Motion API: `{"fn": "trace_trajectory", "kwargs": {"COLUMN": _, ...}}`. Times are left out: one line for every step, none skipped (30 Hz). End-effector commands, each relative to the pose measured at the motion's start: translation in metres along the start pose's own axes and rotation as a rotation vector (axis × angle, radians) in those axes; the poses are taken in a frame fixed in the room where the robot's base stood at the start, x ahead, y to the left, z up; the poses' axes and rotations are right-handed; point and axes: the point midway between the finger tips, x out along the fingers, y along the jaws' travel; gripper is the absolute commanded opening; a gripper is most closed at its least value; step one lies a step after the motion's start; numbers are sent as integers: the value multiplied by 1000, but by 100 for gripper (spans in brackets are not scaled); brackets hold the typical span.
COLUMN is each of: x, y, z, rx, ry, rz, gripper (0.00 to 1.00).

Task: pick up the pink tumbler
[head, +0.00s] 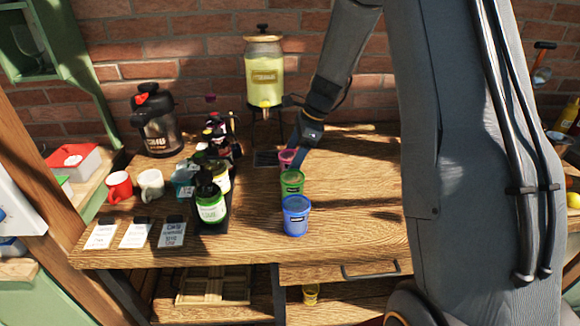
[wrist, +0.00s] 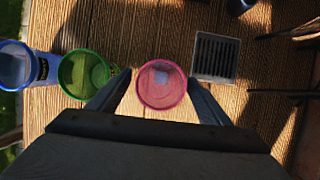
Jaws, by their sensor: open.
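The pink tumbler (head: 287,158) stands upright on the wooden table, behind the green tumbler (head: 292,181) and the blue tumbler (head: 296,216) in the head view. My gripper (head: 297,150) is down at the pink tumbler and partly covers it there. In the wrist view the pink tumbler (wrist: 162,85) lies between the tips of my open gripper (wrist: 158,98), one finger on each side. I cannot tell whether either finger touches it. The green tumbler (wrist: 84,75) is close to the left finger, and the blue tumbler (wrist: 18,66) is farther left.
A dark drip grate (wrist: 215,56) lies just right of the pink tumbler in the wrist view. A drink dispenser (head: 264,75) stands behind on a stand. Bottles (head: 211,204), mugs (head: 151,185) and a black jug (head: 156,122) fill the left. The table's right part is clear.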

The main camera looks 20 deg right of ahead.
Motion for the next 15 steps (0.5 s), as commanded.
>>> {"fn": "trace_trajectory", "kwargs": {"x": 4, "y": 1, "z": 0, "rx": 1, "ry": 0, "rz": 1, "gripper": 72}}
{"fn": "trace_trajectory", "kwargs": {"x": 6, "y": 1, "z": 0, "rx": 0, "ry": 0, "rz": 2, "gripper": 72}}
{"fn": "trace_trajectory", "kwargs": {"x": 8, "y": 0, "z": 0, "rx": 0, "ry": 0, "rz": 1, "gripper": 72}}
{"fn": "trace_trajectory", "kwargs": {"x": 8, "y": 0, "z": 0, "rx": 0, "ry": 0, "rz": 1, "gripper": 72}}
{"fn": "trace_trajectory", "kwargs": {"x": 8, "y": 0, "z": 0, "rx": 0, "ry": 0, "rz": 0, "gripper": 72}}
{"fn": "trace_trajectory", "kwargs": {"x": 9, "y": 0, "z": 0, "rx": 0, "ry": 0, "rz": 0, "gripper": 72}}
{"fn": "trace_trajectory", "kwargs": {"x": 9, "y": 0, "z": 0, "rx": 0, "ry": 0, "rz": 0, "gripper": 72}}
{"fn": "trace_trajectory", "kwargs": {"x": 9, "y": 0, "z": 0, "rx": 0, "ry": 0, "rz": 0, "gripper": 72}}
{"fn": "trace_trajectory", "kwargs": {"x": 9, "y": 0, "z": 0, "rx": 0, "ry": 0, "rz": 0, "gripper": 72}}
{"fn": "trace_trajectory", "kwargs": {"x": 9, "y": 0, "z": 0, "rx": 0, "ry": 0, "rz": 0, "gripper": 72}}
{"fn": "trace_trajectory", "kwargs": {"x": 9, "y": 0, "z": 0, "rx": 0, "ry": 0, "rz": 0, "gripper": 67}}
{"fn": "trace_trajectory", "kwargs": {"x": 9, "y": 0, "z": 0, "rx": 0, "ry": 0, "rz": 0, "gripper": 60}}
{"fn": "trace_trajectory", "kwargs": {"x": 9, "y": 0, "z": 0, "rx": 0, "ry": 0, "rz": 0, "gripper": 55}}
{"fn": "trace_trajectory", "kwargs": {"x": 9, "y": 0, "z": 0, "rx": 0, "ry": 0, "rz": 0, "gripper": 50}}
{"fn": "trace_trajectory", "kwargs": {"x": 8, "y": 0, "z": 0, "rx": 0, "ry": 0, "rz": 0, "gripper": 43}}
